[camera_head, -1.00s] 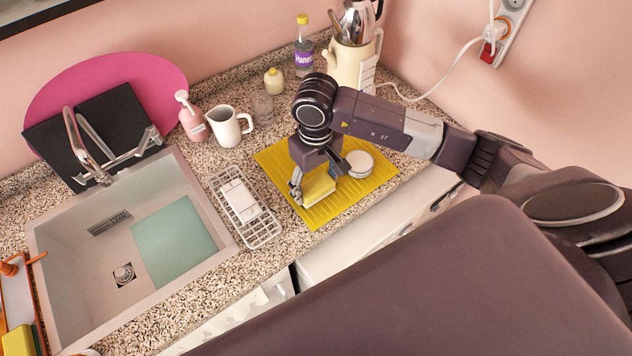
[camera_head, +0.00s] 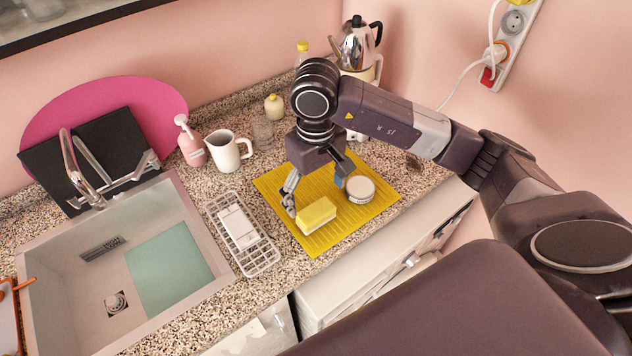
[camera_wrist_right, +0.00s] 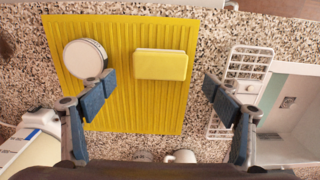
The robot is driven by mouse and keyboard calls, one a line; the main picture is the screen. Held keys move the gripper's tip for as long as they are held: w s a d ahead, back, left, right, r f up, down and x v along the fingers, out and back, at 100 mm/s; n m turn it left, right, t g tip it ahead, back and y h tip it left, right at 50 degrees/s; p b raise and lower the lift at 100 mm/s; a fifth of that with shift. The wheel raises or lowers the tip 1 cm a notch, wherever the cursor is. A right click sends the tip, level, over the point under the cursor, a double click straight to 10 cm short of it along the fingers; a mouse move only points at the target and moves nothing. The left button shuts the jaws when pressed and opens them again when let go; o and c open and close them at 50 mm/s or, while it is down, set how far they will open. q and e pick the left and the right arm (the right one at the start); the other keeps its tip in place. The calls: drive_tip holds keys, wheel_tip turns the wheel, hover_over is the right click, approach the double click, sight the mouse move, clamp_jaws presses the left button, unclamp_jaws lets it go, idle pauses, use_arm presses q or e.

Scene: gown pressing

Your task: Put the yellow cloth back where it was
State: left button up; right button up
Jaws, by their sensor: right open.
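A yellow block with a pale layer (camera_head: 316,215), more like a sponge than a cloth, lies on a ribbed yellow mat (camera_head: 340,232) on the counter. My right gripper (camera_head: 316,197) is open and empty, just above and behind the block in the head view. Its fingers are spread to either side in the wrist view (camera_wrist_right: 159,80), not touching the block. My left gripper is out of view.
A round white tin (camera_head: 360,188) sits on the mat beside the block, close to one finger. A white wire rack (camera_head: 262,262) stands left of the mat, then the sink (camera_head: 190,308). A white jug (camera_head: 226,152) and soap bottle (camera_head: 190,145) stand behind.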

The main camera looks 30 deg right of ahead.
sight(316, 210)
drive_tip(key=shift+r+b, duration=0.55)
drive_tip(key=shift+r, duration=2.2)
